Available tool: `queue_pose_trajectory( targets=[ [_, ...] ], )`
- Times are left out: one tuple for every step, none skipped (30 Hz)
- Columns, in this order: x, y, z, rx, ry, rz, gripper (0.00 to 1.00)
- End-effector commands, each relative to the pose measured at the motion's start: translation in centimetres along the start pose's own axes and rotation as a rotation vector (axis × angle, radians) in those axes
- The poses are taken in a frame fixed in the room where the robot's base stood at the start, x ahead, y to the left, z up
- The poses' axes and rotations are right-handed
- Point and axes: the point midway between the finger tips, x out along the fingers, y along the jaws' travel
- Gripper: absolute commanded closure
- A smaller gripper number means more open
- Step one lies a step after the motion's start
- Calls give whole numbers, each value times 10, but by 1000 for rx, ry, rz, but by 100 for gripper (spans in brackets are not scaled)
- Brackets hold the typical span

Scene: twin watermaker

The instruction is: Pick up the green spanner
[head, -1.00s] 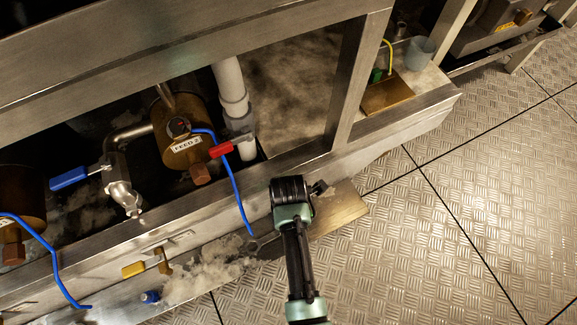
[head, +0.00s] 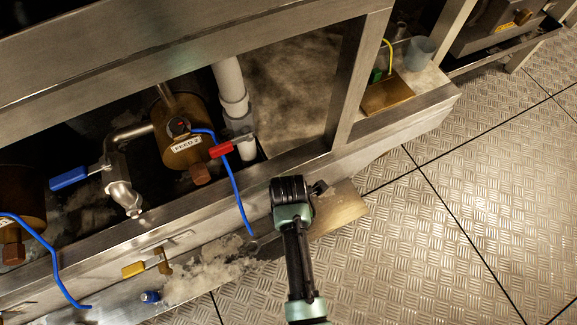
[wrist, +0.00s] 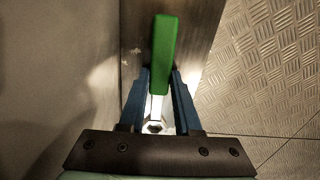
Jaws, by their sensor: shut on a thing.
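The green spanner (wrist: 165,48) shows in the wrist view with its green handle pointing up the picture and a bright metal end lower down. My gripper (wrist: 159,80) has its two blue fingers on either side of the spanner and is shut on it. A flat metal surface lies beneath the handle. In the head view my arm's end is low beside the steel frame's front rail, and I cannot make out the spanner's green handle there.
A steel frame rail (head: 210,215) runs beside my arm. A brown plate (head: 340,208) lies under my wrist. Open chequered floor (head: 440,230) lies to the right.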

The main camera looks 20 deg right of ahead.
Motion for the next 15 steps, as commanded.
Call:
queue_pose_trajectory(
  targets=[
    [0,0,0,0,0,-1,100],
    [0,0,0,1,0,-1,100],
    [0,0,0,0,0,-1,100],
    [-1,0,0,0,0,-1,100],
    [-1,0,0,0,0,-1,100],
    [-2,-1,0,0,0,-1,100],
    [-3,-1,0,0,0,-1,100],
    [-4,-1,0,0,0,-1,100],
    [-5,-2,0,0,0,-1,100],
    [-7,-2,0,0,1,-2,100],
    [-8,-3,0,0,1,-2,100],
    [-11,-4,0,0,1,-2,100],
    [-13,-4,0,0,1,-2,100],
    [-17,-4,0,0,0,0,100],
    [-24,-4,0,0,0,0,100]
  ],
)
